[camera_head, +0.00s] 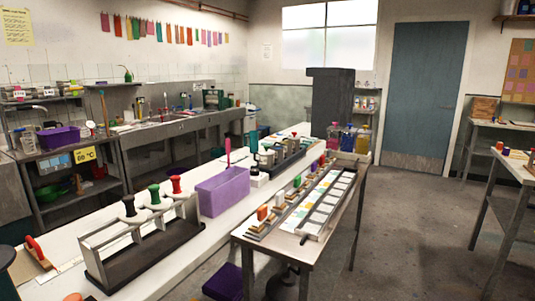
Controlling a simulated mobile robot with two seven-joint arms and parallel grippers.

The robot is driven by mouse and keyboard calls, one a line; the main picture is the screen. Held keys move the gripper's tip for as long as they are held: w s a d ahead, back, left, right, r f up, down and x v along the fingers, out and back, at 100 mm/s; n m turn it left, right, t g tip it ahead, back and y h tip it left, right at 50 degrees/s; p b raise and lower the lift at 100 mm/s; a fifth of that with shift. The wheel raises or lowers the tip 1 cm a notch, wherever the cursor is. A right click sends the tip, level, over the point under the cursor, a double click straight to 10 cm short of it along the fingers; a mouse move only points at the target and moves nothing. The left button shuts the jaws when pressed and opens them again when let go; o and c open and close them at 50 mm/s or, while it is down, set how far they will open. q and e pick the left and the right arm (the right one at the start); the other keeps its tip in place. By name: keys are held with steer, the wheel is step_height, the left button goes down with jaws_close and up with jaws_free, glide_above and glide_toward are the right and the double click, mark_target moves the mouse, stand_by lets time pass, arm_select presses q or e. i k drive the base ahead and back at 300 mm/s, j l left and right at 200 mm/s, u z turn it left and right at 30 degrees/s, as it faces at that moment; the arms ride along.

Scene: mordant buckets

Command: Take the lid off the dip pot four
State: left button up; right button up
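No gripper shows in the head view. I cannot tell which thing is dip pot four, since no pot number is readable. A dark rack with a pale metal frame (135,262) stands on the near white counter, with black (129,205), green (154,194) and red (176,184) knobbed tops in a row. Whether these have lids is too small to tell.
A purple bin (223,191) stands on the counter (208,238) between the racks. A side table (318,252) holds a long tray of pale cards (326,205) and a row of coloured blocks. A red-handled tool (38,251) lies at the left. Open floor (420,240) is at the right.

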mark_target(266, 152)
steer(key=i+l, duration=0.3)
steer(key=i+l+u, duration=0.1)
steer(key=i+l, duration=0.15)
steer(key=i+l+u, duration=0.1)
steer(key=i+l, duration=0.15)
steer(key=l, duration=0.2)
steer(key=i+l, duration=0.25)
steer(key=i+l+u, duration=0.1)
steer(key=i+l, duration=0.2)
steer(key=l, duration=0.15)
steer(key=i+l, duration=0.2)
steer(key=l, duration=0.2)
steer(key=i+l+u, duration=0.15)
steer(key=i+l, duration=0.35)
steer(key=l, duration=0.25)
